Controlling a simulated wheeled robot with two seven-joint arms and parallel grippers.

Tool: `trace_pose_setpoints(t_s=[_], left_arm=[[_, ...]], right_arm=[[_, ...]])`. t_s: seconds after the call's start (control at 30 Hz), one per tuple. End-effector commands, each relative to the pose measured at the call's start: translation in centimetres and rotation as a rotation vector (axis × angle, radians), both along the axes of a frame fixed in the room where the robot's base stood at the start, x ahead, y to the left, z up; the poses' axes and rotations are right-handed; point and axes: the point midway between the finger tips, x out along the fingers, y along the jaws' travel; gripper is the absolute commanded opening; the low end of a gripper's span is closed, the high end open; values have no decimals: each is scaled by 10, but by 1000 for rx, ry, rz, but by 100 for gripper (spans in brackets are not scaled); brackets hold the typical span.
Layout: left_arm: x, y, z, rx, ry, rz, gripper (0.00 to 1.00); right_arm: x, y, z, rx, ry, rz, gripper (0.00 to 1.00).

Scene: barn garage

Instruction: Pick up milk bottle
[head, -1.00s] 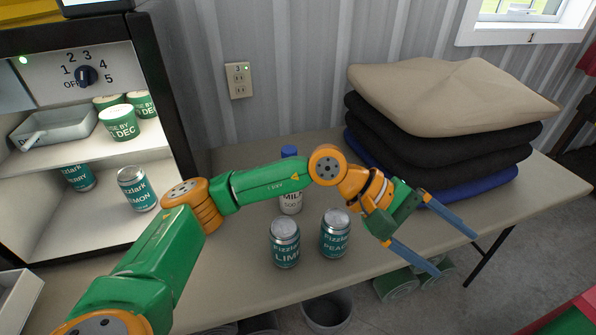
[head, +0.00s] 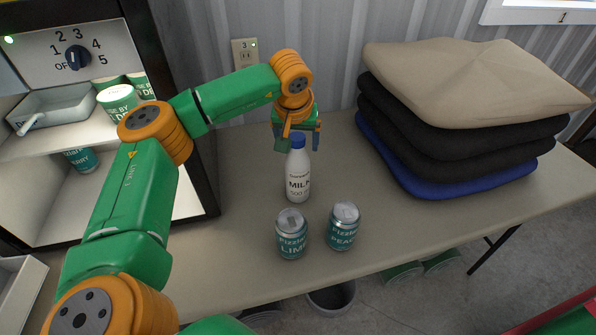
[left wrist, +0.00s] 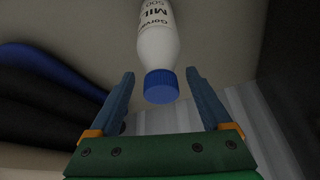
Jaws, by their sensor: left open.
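The milk bottle (head: 298,178) stands upright on the table, white with a blue cap and a "MILK" label. My left gripper (head: 298,135) is at the bottle's cap in the head view, on its far side, with the fingers partly hidden. In the left wrist view the bottle (left wrist: 157,50) points its blue cap between the two open blue fingers of the left gripper (left wrist: 158,88). The fingers stand apart from the cap on both sides. My right gripper is not in view.
Two Fizzlark cans, lime (head: 291,234) and peach (head: 343,226), stand in front of the bottle. A lit open cabinet (head: 207,190) stands left. A bin (head: 331,298) sits below the table edge.

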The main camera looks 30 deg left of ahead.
Motion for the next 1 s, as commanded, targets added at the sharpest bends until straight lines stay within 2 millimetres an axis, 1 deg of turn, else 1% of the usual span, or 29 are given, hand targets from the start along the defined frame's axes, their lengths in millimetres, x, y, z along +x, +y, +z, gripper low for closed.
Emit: trace_pose_setpoints(t_s=[0.03,0.07,0.1,0.17,0.2,0.27,0.3,0.33,0.37,1.0], left_arm=[[0,0,0,-1,0,0,82],[0,0,0,-1,0,0,74],[0,0,0,-1,0,0,64],[0,0,0,-1,0,0,47],[0,-1,0,-1,0,0,37],[0,-1,0,-1,0,0,20],[0,-1,0,-1,0,0,10],[0,-1,0,-1,0,0,1],[0,-1,0,-1,0,0,0],[0,-1,0,-1,0,0,0]], right_arm=[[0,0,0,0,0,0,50],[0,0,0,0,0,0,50],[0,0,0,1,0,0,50],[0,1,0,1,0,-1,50],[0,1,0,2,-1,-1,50],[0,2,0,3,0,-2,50],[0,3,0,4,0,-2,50],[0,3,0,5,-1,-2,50],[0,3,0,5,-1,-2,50],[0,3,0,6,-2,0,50]])
